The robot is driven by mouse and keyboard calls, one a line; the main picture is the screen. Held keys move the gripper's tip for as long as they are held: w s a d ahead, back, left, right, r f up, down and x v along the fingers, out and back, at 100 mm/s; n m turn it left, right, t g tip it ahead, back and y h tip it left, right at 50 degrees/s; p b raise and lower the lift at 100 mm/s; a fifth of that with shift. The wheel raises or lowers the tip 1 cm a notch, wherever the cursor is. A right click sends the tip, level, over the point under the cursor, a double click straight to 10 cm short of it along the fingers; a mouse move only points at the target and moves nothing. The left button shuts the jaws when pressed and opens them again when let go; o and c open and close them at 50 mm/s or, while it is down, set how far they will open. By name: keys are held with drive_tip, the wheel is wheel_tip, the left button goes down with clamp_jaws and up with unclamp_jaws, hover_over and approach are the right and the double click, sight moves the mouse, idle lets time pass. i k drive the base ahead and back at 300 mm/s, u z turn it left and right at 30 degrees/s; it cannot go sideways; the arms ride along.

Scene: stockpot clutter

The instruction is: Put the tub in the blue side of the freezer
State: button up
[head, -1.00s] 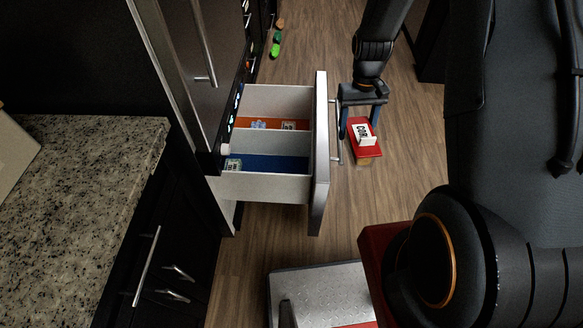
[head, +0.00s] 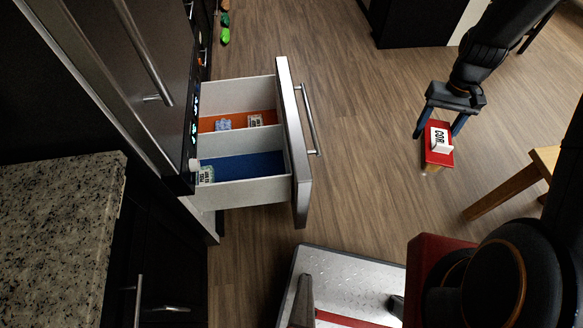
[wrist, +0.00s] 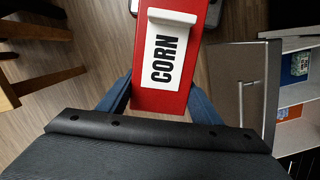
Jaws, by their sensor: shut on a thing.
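The tub is a red box with a white label reading CORN (head: 438,143). My gripper (head: 437,132) is shut on it and holds it above the floor, to the right of the freezer drawer. In the wrist view the red tub (wrist: 150,100) sits between the blue fingers. The freezer drawer (head: 303,180) is pulled open. It has an orange-floored compartment (head: 205,125) at the back and a blue-floored compartment (head: 245,166) in front, with a white divider between them. A small package (head: 206,174) lies at the left of the blue side; most of its floor is bare.
Two small packages (head: 223,125) lie in the orange side. A granite counter (head: 60,220) stands at the left. A wooden stool or chair (head: 505,190) stands to the right of the tub. Bare floor lies between the drawer and my gripper.

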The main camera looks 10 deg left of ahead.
sight(259, 176)
drive_tip(key=k, duration=1.45)
drive_tip(key=u, duration=0.7)
drive_tip(key=i, duration=1.7)
drive_tip(key=u, duration=0.05)
